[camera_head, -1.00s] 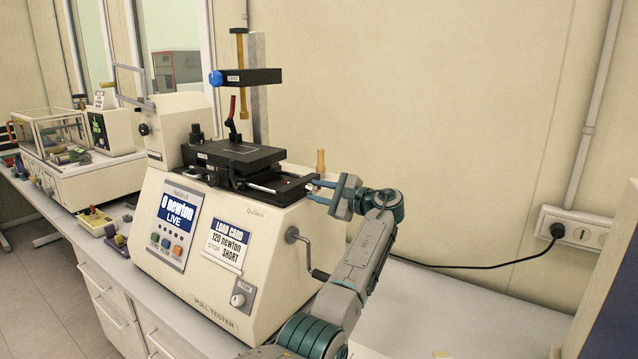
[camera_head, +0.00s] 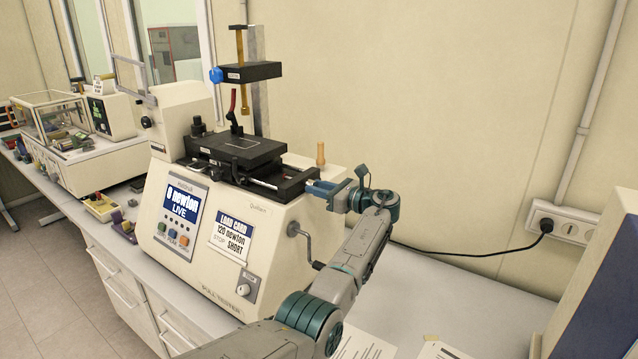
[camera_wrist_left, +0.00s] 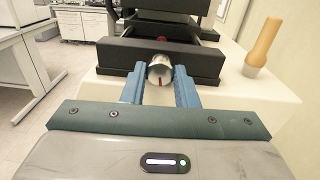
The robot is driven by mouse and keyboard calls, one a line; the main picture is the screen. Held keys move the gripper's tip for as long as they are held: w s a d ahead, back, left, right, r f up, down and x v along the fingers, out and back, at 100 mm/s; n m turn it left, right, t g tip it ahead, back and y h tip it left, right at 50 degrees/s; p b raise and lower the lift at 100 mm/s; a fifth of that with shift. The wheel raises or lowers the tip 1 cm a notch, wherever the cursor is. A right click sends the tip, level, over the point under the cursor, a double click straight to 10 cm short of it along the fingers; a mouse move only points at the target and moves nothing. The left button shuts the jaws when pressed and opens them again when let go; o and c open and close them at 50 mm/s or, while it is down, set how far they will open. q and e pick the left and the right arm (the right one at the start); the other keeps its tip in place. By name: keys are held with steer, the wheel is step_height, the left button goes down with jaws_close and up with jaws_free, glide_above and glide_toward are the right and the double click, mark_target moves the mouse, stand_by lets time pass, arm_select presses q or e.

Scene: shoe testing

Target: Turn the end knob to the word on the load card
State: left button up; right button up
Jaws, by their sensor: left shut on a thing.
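The end knob (camera_wrist_left: 160,72) is a silver cylinder with a red mark, at the end of the black slide (camera_wrist_left: 115,58) on the pull tester (camera_head: 225,285). My left gripper (camera_wrist_left: 159,80) is shut on the knob, one blue finger on each side. In the head view my left gripper (camera_head: 318,187) covers the knob. The load card (camera_head: 231,237) on the tester's front reads "120 newton" and "STOP SHORT". The tester's display (camera_head: 184,202) reads "0 newton LIVE". Any words beside the knob are not readable. My right gripper is not in view.
A wooden handle (camera_head: 320,154) stands upright behind the knob. Printed sheets (camera_head: 365,345) lie on the bench at the front. The bench to the right (camera_head: 450,290) is mostly clear.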

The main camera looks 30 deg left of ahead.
arm_select(q)
steer(key=shift+f+m, duration=0.2)
steer(key=shift+m, duration=0.7)
steer(key=o, duration=1)
steer(key=shift+d, duration=0.1)
steer(key=d+b, duration=0.2)
steer(key=d, duration=0.1)
steer(key=d+b, duration=0.1)
steer(key=d, duration=0.3)
steer(key=s+d+b, duration=0.1)
steer(key=d+b, duration=0.1)
steer(key=d, duration=0.1)
steer(key=shift+s+d+b, duration=0.1)
steer(key=shift+d+b, duration=0.2)
